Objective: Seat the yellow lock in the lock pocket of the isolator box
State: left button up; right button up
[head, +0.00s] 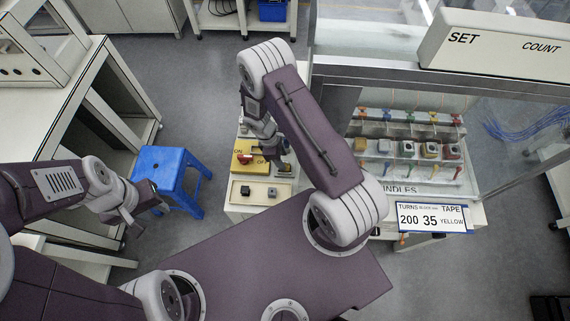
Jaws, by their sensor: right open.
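The isolator box (243,162) is yellow, with a red knob and ON and OFF lettering. It sits on a narrow pale bench in the middle of the head view. My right gripper (279,150) hangs over the right side of this box, open. Its wrist and fingers cover part of the box, and I cannot make out the lock pocket. I cannot pick out a yellow lock; it may be hidden by my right arm or too small to tell. My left gripper (131,220) is far left, apart from the box, near a blue stool; its finger gap is unclear.
A pale tray (233,193) with small dark blocks lies just in front of the box. The blue stool (172,165) stands on the floor to the left. A rack of coloured spools (405,148) and a sign (431,218) are to the right.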

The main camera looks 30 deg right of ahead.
jog(key=shift+s+d+f, duration=0.1)
jog(key=shift+s+f, duration=0.15)
jog(key=shift+f, duration=0.3)
jog(key=shift+s+f, duration=0.25)
jog(key=shift+f, duration=0.25)
jog(key=shift+s+f, duration=0.15)
jog(key=shift+s, duration=0.05)
jog(key=shift+w+f, duration=0.1)
jog(key=shift+w+d, duration=0.1)
jog(key=c, duration=0.5)
jog(key=shift+w, duration=0.1)
jog(key=c, duration=0.5)
pick_arm(q)
jog(key=shift+s+a+r, duration=0.2)
jog(key=shift+s+r, duration=0.15)
jog(key=shift+r, duration=0.15)
jog(key=shift+s, duration=0.1)
